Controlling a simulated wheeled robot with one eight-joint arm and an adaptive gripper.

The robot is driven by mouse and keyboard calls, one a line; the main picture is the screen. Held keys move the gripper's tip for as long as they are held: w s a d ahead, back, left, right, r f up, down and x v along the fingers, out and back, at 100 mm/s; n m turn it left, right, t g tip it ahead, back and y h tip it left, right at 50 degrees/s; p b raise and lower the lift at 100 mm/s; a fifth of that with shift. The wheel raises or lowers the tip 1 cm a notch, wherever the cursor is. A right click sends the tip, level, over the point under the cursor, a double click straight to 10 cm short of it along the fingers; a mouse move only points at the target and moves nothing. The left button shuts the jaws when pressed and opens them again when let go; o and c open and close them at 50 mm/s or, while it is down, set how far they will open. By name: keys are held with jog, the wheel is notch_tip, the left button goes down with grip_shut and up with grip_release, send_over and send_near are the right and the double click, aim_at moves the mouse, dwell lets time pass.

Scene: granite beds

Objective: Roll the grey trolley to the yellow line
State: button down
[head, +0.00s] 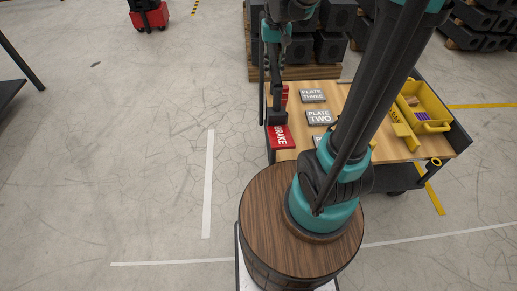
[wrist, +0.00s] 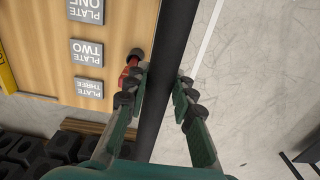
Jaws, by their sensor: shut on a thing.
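The trolley has a wooden top (head: 392,150) with dark ends and stands right of centre in the head view; its wooden top also shows in the wrist view (wrist: 40,65). My gripper (wrist: 160,88) is closed around a dark bar (wrist: 172,40) along the trolley's edge, with one finger on each side of it. In the head view, my arm partly hides the trolley top and the grip. Yellow floor lines lie at the right, one beside the trolley (head: 431,192) and one beyond it (head: 485,106).
Three labelled plates, including plate two (head: 319,117), and a yellow tray (head: 432,127) are on top. Dark blocks on a pallet (head: 330,72) stand close behind. The floor at left is clear, with white lines (head: 209,185).

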jog(key=d, duration=1.5)
jog(key=shift+d, duration=0.2)
dwell(1.8)
dwell(0.5)
jog(key=c, duration=1)
grip_release()
jog(key=shift+c, duration=0.2)
jog(key=shift+r, duration=0.1)
notch_tip(320, 180, up, 9)
jog(key=shift+s+a, duration=0.1)
